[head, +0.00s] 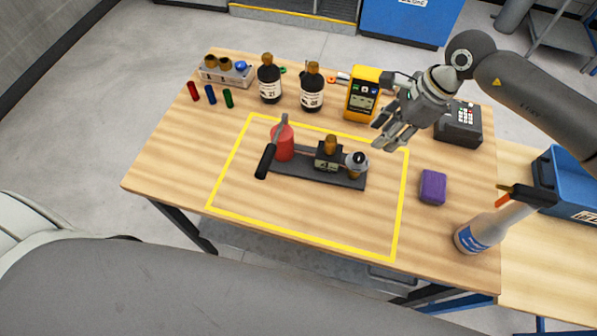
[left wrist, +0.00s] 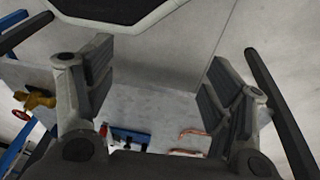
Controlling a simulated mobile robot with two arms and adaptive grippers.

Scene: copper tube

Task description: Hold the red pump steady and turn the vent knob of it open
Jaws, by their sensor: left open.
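The red pump (head: 284,143) stands on a dark base plate (head: 345,181) inside the yellow outline on the table. A black-handled lever (head: 268,160) slants across its front. The plate also carries a dark block marked 4 with a brass piece (head: 330,144) on top, and a metal fitting with a dark round top (head: 357,160). I cannot tell which part is the vent knob. My right gripper (head: 384,134) is open and empty, above the table right of the plate, touching nothing. My left gripper (left wrist: 158,82) is open and empty in the left wrist view, out of the head view.
Two brown bottles (head: 270,82) and a yellow meter (head: 362,98) stand behind the outline. A purple block (head: 432,187) and a spray bottle (head: 480,234) are at right. The outline's front area is clear. Copper-coloured pieces (left wrist: 193,133) show in the left wrist view.

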